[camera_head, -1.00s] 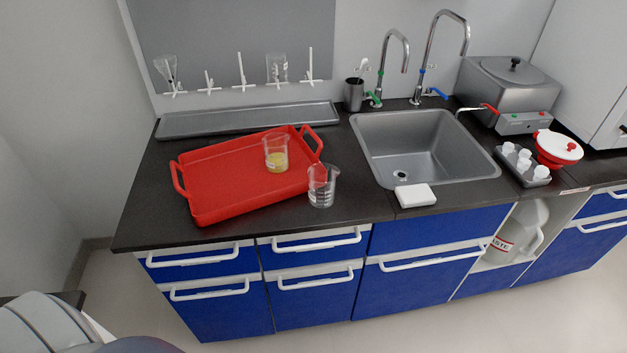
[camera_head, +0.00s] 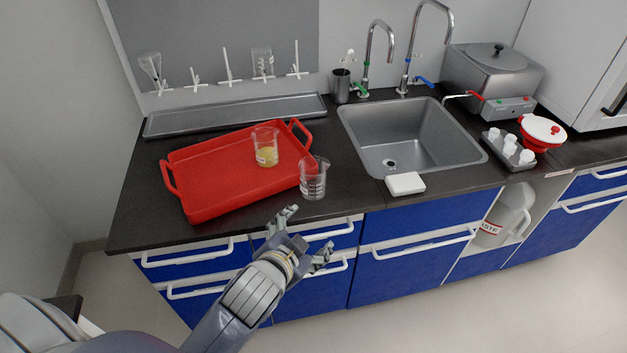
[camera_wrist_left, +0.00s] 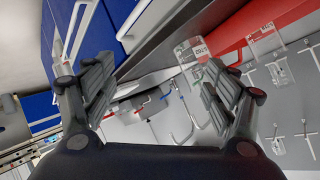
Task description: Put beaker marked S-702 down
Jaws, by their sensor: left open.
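A clear beaker (camera_head: 313,178) with dark markings stands upright on the dark counter, beside the front right corner of the red tray (camera_head: 215,202). It also shows in the left wrist view (camera_wrist_left: 190,52) with a white label, too small to read surely. A second beaker (camera_head: 265,148) with yellow contents stands inside the tray. My left gripper (camera_head: 306,234) is open and empty in front of the counter edge, apart from the clear beaker. Its spread fingers also show in the left wrist view (camera_wrist_left: 158,66). My right gripper is out of view.
The sink (camera_head: 410,140) lies to the right, with a white block (camera_head: 405,183) at its front edge. A grey tray (camera_head: 235,115) lies along the wall below drying pegs. Free counter is left of the red tray and between the clear beaker and white block.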

